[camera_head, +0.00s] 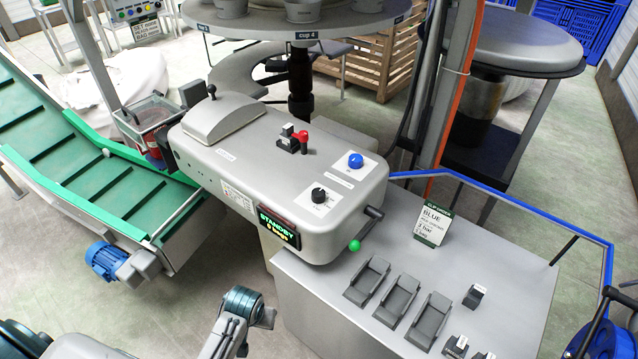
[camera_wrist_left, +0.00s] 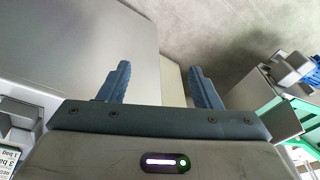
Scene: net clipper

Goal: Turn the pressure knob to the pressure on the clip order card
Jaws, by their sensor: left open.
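The pressure knob is likely the small black knob (camera_head: 318,195) on a white label plate on the clipper's grey top; its setting is too small to read. The clip order card (camera_head: 433,225) stands upright on the grey bench, right of the clipper. It reads BLUE, with smaller lines that include a bar value I cannot read surely. My left arm comes in at the bottom of the head view, below the clipper and apart from the knob. My left gripper (camera_wrist_left: 158,72) is open and empty in the wrist view, over grey surfaces and floor. My right gripper is not in view.
Several dark clip holders (camera_head: 400,297) lie on the bench (camera_head: 335,290). A green conveyor (camera_head: 60,140) stands left.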

